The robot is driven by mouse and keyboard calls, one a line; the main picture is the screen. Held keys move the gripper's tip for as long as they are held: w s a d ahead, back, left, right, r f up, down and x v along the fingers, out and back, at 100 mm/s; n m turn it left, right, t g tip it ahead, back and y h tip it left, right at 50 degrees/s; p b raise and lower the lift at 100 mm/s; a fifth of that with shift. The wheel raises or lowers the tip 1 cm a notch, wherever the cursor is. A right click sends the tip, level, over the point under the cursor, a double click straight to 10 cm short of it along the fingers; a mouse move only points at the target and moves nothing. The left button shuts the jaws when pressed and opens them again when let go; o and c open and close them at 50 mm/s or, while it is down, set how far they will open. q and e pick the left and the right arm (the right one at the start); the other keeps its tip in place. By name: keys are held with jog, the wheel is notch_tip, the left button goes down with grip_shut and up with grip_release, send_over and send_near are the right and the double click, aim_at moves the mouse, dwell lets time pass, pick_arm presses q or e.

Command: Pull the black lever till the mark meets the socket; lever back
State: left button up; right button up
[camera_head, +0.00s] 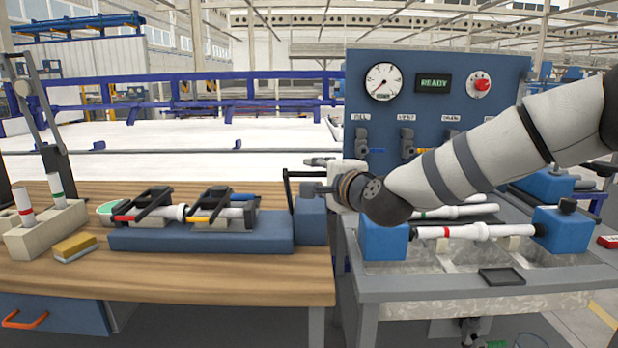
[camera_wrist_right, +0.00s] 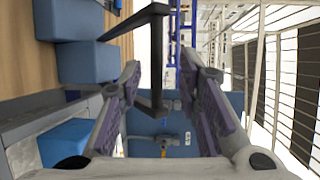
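The black lever (camera_head: 288,188) rises from the blue block (camera_head: 311,220) at the right end of the blue fixture (camera_head: 200,238). It also shows in the right wrist view (camera_wrist_right: 157,60) as a bent black bar. My right gripper (camera_head: 312,175) is at the lever; in the wrist view its two fingers (camera_wrist_right: 160,75) are apart, with part of the bar between them. I cannot tell whether they touch it. A white pipe and socket (camera_head: 174,212) lie under two black clamps (camera_head: 210,203), with red and orange bands showing. The mark-to-socket gap is too small to judge. My left gripper is not in view.
A pale holder (camera_head: 45,232) with upright pipes and a yellow sponge (camera_head: 74,246) stand at the left. A test bench (camera_head: 485,287) with a clamped pipe (camera_head: 475,231) is at the right, under my right arm. The wooden table front (camera_head: 200,275) is clear.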

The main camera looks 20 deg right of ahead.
aim_at(312, 174)
jog(key=x, duration=0.4)
jog(key=shift+w+f+b, duration=0.15)
jog(key=shift+f+b, duration=0.05)
jog(key=shift+b, duration=0.1)
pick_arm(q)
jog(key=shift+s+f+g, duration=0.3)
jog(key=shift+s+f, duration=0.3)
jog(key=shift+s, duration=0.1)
pick_arm(e)
jog(key=shift+r, duration=0.15)
grip_shut()
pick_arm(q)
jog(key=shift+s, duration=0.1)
